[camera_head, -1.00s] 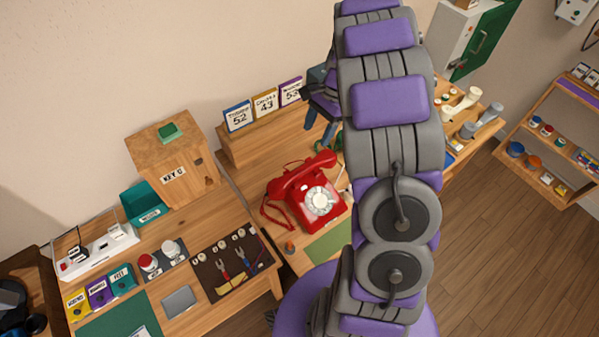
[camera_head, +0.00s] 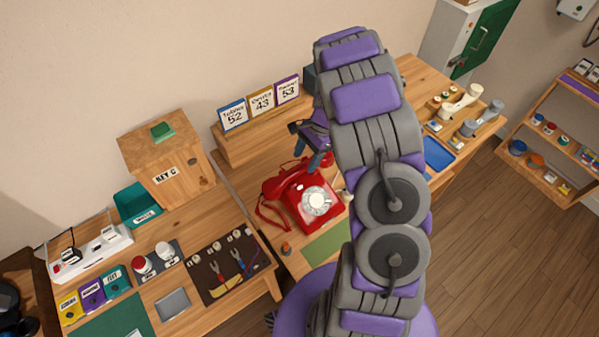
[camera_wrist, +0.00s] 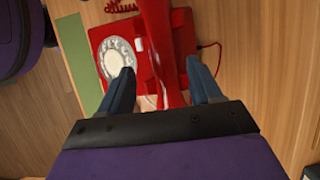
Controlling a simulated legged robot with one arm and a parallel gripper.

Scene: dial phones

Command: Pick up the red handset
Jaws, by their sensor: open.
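The red phone (camera_head: 300,196) stands on the wooden desk, its dial facing the front right. Its red handset (camera_head: 286,179) rests across the top of the phone. My gripper (camera_head: 311,146) is over the phone's back right, near the handset's far end, which it partly hides. In the wrist view the handset (camera_wrist: 166,50) runs between the two blue fingers of my gripper (camera_wrist: 161,82), one on each side. The fingers are apart and not closed on it. The white dial (camera_wrist: 117,57) is beside the left finger. I cannot tell the height gap to the handset.
Numbered cards (camera_head: 262,103) stand on a shelf behind the phone. A wooden key box (camera_head: 165,160) and a tool board (camera_head: 226,266) are to the left. A green mat (camera_head: 325,241) lies in front of the phone. A blue tray (camera_head: 438,153) lies to the right.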

